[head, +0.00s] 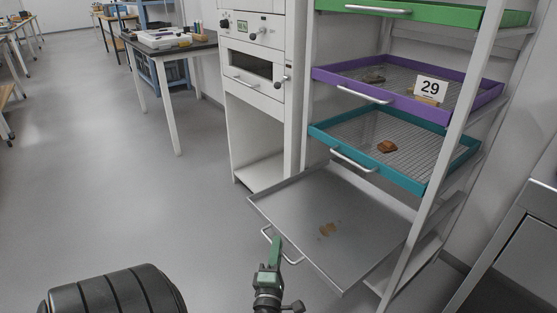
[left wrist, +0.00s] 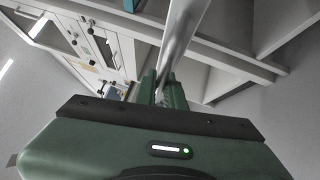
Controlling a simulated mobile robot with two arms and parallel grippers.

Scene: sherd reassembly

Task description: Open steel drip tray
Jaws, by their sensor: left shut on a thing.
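The steel drip tray (head: 347,252) is the lowest tray of the rack and sticks well out of it toward me. A brown stain or small brown pieces (head: 327,229) lie on its flat floor; I cannot tell which. My left gripper (head: 276,243) is at the tray's front edge, shut on the tray's handle (head: 291,260). In the left wrist view the green fingers (left wrist: 164,88) close around the bright metal bar (left wrist: 182,35). The part of the handle between the fingers is hidden. My right gripper is not in view.
Above the tray are a teal tray (head: 423,187) with a brown sherd (head: 387,147), a purple tray (head: 319,74) with a 29 card (head: 430,88), and a green tray (head: 455,12). A white cabinet (head: 257,130) stands left of the rack.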

